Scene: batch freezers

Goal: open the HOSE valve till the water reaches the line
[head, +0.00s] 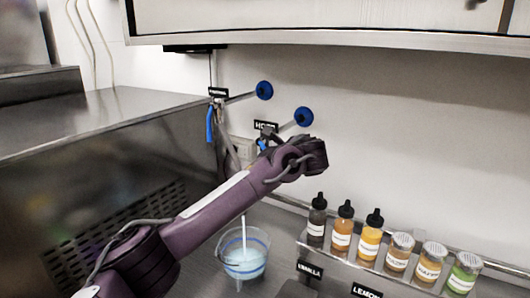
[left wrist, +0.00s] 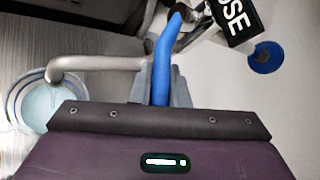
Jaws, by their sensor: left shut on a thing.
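The HOSE label (head: 265,126) is on the wall, with a blue lever valve below it, partly hidden by my left arm in the head view. In the left wrist view, my left gripper (left wrist: 162,88) is shut on the blue HOSE valve lever (left wrist: 163,62), and the HOSE label (left wrist: 236,18) is just beyond. A bent metal spout (left wrist: 95,63) runs left from the valve. A clear jug (head: 259,238) stands below on the counter, with a white stream (head: 243,226) falling into it. It holds pale blue water (head: 245,266); its level against the line is hard to read. My right gripper is out of view.
A second blue lever (head: 210,123) hangs left of the HOSE valve. Blue round knobs (head: 264,90) stick out from the wall. Bottles (head: 343,225) and shaker jars (head: 430,262) stand in a rack at right. A steel cabinet (head: 95,125) is at left.

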